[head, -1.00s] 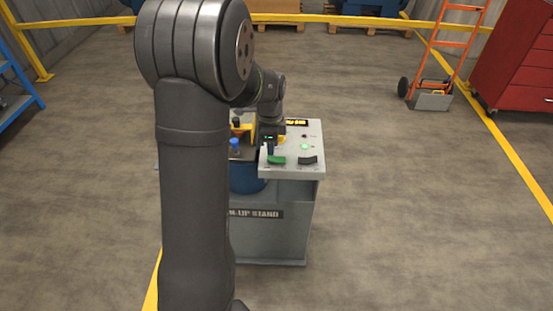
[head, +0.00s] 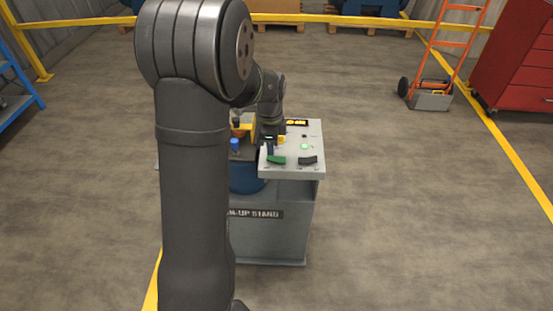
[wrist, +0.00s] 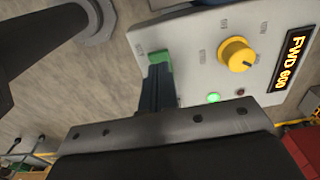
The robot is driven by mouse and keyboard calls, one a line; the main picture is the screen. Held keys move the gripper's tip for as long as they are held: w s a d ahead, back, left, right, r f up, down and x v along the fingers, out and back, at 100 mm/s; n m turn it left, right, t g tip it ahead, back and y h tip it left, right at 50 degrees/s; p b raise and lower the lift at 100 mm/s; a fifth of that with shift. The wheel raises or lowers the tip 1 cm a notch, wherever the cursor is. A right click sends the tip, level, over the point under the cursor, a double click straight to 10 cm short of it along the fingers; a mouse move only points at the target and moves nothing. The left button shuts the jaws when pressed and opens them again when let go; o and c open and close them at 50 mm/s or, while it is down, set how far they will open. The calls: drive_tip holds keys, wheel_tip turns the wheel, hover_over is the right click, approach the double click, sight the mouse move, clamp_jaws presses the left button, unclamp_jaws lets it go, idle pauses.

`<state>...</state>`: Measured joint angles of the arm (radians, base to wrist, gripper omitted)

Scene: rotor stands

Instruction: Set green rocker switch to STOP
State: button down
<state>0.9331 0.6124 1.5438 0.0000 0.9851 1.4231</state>
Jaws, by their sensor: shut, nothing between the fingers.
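The green rocker switch (head: 277,160) sits at the front left of the stand's light grey panel (head: 288,170). In the wrist view the green rocker (wrist: 160,57) shows just beyond my fingertips, which hide part of it. My gripper (wrist: 157,70) is shut and empty, with its dark fingers together right at the rocker. I cannot tell whether they touch it. In the head view my gripper (head: 270,149) points down just behind the rocker. The labels beside the rocker are too small to read, so its setting is unclear.
A black rocker (head: 308,160) is right of the green one. A yellow knob (wrist: 237,54), a lit green lamp (wrist: 213,98) and a display (wrist: 292,61) reading FWD 600 are on the panel. A blue-topped part (head: 235,145) stands left of the panel.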

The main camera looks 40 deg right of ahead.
sight(271, 157)
drive_tip(key=shift+f, duration=1.1)
idle(0.3)
drive_tip(key=shift+r, duration=3.55)
drive_tip(key=shift+f, duration=0.1)
wheel_tip(271, 157, down, 7)
drive_tip(key=shift+r, duration=0.1)
drive_tip(key=shift+r, duration=4.3)
drive_tip(key=w+d+r, duration=0.3)
drive_tip(key=w+d, duration=0.2)
drive_tip(key=d, duration=0.4)
drive_tip(key=shift+r, duration=0.3)
